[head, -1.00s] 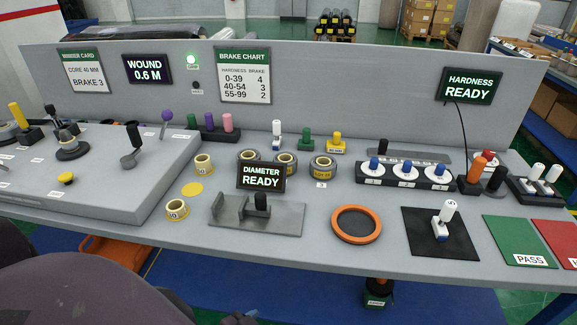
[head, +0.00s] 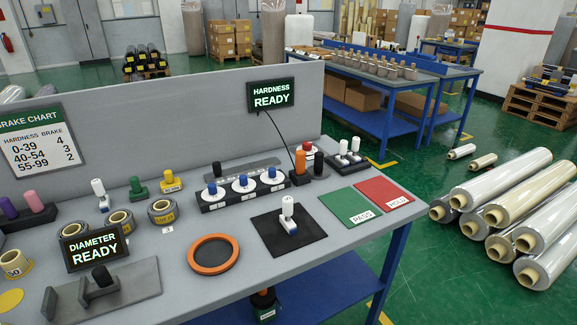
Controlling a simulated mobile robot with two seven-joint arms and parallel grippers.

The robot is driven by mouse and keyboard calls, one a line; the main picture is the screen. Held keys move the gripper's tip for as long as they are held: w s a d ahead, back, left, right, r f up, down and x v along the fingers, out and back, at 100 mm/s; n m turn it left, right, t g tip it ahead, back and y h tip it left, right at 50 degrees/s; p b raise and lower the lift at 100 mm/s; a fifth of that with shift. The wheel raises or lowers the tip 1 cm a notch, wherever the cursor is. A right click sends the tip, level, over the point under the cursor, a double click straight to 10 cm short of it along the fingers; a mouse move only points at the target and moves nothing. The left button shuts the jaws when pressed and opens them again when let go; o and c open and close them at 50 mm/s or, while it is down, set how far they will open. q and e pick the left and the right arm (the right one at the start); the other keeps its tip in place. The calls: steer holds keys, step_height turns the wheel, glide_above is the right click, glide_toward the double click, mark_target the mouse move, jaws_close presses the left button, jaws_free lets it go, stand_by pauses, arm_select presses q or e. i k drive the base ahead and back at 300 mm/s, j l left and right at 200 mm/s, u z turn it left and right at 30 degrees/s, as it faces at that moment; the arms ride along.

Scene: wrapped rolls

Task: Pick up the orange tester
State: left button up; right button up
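The orange tester (head: 300,161) stands upright near the back right of the grey bench, with an orange body and a dark base. A black cable runs down to it from the HARDNESS READY display (head: 271,96). A black-handled piece (head: 319,163) stands close on its right, and a row of blue-knobbed white dials (head: 243,184) is on its left. Neither of my grippers shows in the head view. Nothing is seen holding the tester.
Green PASS (head: 350,206) and red HOLD (head: 384,193) mats lie in front of the tester. A black mat (head: 288,240) bears a white-handled tool. An orange ring (head: 213,254) lies left. Wrapped rolls (head: 500,195) lie on the floor at right.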

mark_target(301, 156)
steer(key=i+l+u, duration=0.1)
steer(key=l, duration=0.3)
steer(key=i+l+u, duration=0.1)
steer(key=l, duration=0.3)
steer(key=i+l+u, duration=0.1)
steer(key=i+l, duration=0.15)
steer(key=l, duration=0.15)
steer(key=i+l+u, duration=0.1)
steer(key=l, duration=0.3)
steer(key=i+l+u, duration=0.15)
steer(key=l, duration=0.3)
steer(key=l+u, duration=0.1)
steer(key=l, duration=0.3)
